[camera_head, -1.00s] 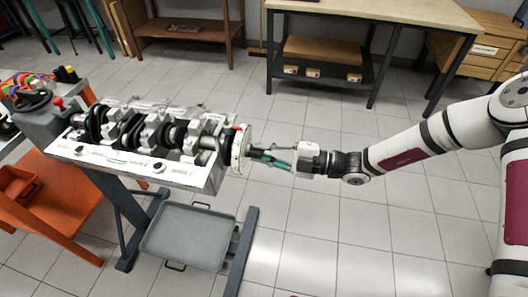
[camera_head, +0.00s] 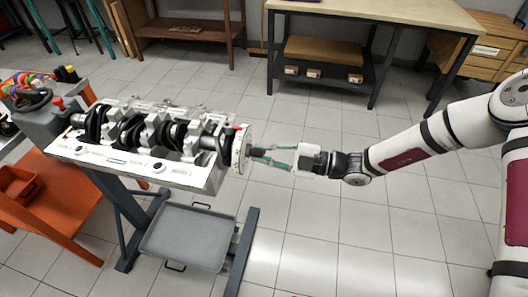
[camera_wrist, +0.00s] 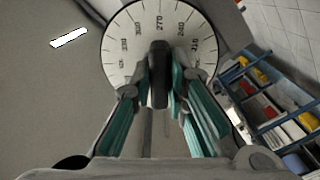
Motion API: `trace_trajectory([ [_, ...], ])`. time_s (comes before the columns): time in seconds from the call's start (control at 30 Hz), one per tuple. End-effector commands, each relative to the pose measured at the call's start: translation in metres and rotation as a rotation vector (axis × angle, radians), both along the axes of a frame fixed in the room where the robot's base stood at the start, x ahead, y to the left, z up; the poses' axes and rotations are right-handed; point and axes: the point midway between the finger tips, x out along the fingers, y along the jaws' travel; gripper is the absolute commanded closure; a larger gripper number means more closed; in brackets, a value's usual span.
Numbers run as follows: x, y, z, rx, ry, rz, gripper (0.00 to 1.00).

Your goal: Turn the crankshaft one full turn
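The crankshaft (camera_head: 130,131) lies in the engine block (camera_head: 137,167), its dark webs and journals showing between light bearing caps. A pale round degree wheel (camera_head: 239,150) sits at its right end. In the wrist view the wheel (camera_wrist: 122,38) faces me, with 270 near the top middle. A dark handle (camera_wrist: 160,72) stands out from the wheel. My gripper (camera_head: 257,153) reaches the wheel from the right. In the wrist view the fingertips (camera_wrist: 160,83) lie on both sides of the handle and appear closed on it. The exact contact is partly hidden.
The block sits on a grey stand with a drip tray (camera_head: 150,240) below. An orange cart (camera_head: 62,207) is at left. A workbench (camera_head: 375,14) stands behind, with wooden drawers (camera_head: 497,50) at its right. The tiled floor around my arm is clear.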

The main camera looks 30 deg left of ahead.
Motion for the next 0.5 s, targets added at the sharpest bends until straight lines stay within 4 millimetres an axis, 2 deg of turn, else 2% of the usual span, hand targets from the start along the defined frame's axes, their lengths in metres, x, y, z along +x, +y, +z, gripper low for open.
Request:
trace_trajectory([
  [0.03,-0.0006,-0.0003,-0.0012,-0.002,0.000,0.001,0.72],
  [0.07,-0.0006,-0.0003,-0.0010,-0.002,0.001,0.001,0.66],
  [0.37,0.0001,-0.0005,-0.0002,0.000,0.000,0.000,0.66],
  [0.5,0.0030,-0.0089,-0.0001,0.000,0.000,-0.003,0.66],
])
